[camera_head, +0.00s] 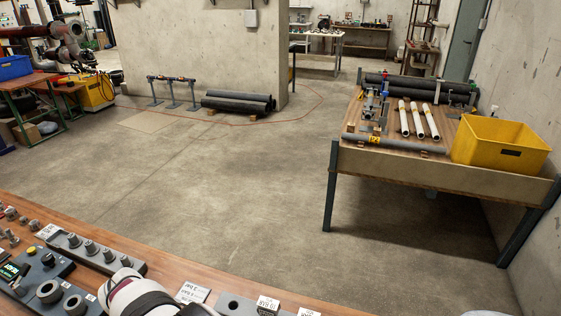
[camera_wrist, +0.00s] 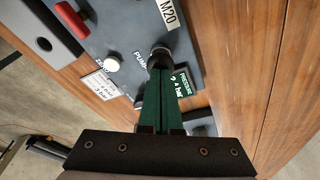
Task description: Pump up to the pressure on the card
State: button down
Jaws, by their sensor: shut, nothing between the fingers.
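My gripper (camera_wrist: 160,85) is shut and empty, its two green fingers together. In the wrist view its tips are right at the dark round knob (camera_wrist: 160,56) beside the word PUMP on a grey panel (camera_wrist: 130,28). I cannot tell whether they touch it. Beside the fingers is a dark green pressure display (camera_wrist: 181,83); it seems to end in "4 bar", the first digit unclear. A white card (camera_wrist: 102,85) with bar values lies left of the knob, too small to read surely. In the head view my fingertips are not visible.
A white round button (camera_wrist: 112,64) and a red handle (camera_wrist: 72,19) are on the panel, with an M20 label (camera_wrist: 170,13). In the head view the wooden bench (camera_head: 165,262) holds a row of fittings (camera_head: 92,250). A pipe table (camera_head: 440,166) stands across open floor.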

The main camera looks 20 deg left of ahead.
jog(key=shift+f, duration=0.25)
jog(key=shift+a+v, duration=0.15)
jog(key=shift+v, duration=0.65)
jog(key=shift+a+v, duration=0.15)
jog(key=shift+v, duration=0.65)
jog(key=shift+w, duration=0.15)
jog(key=shift+d+x, duration=0.15)
jog(key=shift+x, duration=0.6)
jog(key=shift+d+x, duration=0.1)
jog(key=shift+x, duration=0.65)
jog(key=shift+a+v, duration=0.15)
jog(key=shift+v, duration=0.6)
jog(key=shift+a+v, duration=0.1)
jog(key=shift+v, duration=0.65)
jog(key=shift+r, duration=0.1)
